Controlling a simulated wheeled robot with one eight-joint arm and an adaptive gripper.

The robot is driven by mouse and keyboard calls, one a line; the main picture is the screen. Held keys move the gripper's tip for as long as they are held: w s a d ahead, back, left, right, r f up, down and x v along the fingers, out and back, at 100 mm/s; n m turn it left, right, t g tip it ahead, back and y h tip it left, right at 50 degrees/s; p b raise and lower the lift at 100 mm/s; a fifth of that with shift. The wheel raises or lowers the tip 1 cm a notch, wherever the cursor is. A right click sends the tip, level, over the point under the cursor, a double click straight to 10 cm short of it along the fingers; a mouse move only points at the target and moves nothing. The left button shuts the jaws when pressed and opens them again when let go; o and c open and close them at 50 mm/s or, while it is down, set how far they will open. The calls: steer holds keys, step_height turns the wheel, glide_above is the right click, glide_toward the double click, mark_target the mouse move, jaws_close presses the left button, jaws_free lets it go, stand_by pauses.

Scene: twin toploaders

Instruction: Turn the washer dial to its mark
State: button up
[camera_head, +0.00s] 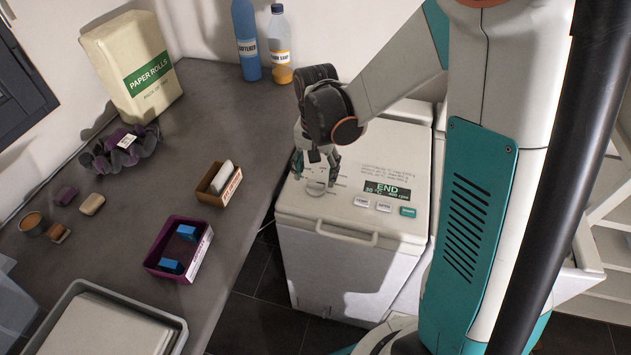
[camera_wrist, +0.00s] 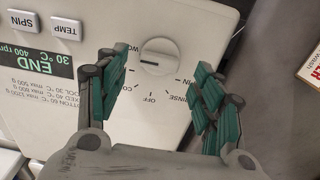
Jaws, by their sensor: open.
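The washer dial (camera_wrist: 160,57) is a round pale knob on the white top panel, with a short dark line on its left side in the wrist view. Printed labels ring it, including OFF, RINSE and SPIN; others are partly hidden by a finger. The line points left, near the partly hidden labels. In the head view the dial (camera_head: 316,188) sits near the front left of the washer top (camera_head: 345,213). My gripper (camera_head: 317,166) is open just above it, with teal-padded fingers. In the wrist view its fingers (camera_wrist: 160,68) stand either side of the dial, apart from it.
A display (camera_head: 387,190) reading END and several buttons (camera_head: 384,207) lie right of the dial. A handle (camera_head: 346,236) runs along the front edge. The grey counter (camera_head: 225,120) at left holds a brown box (camera_head: 218,190) and a purple bin (camera_head: 165,275).

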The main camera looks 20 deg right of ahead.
mark_target(316, 185)
steer(key=shift+f+b, duration=0.35)
steer(key=shift+f, duration=1.15)
steer(key=c, duration=1)
steer(key=shift+c, duration=0.2)
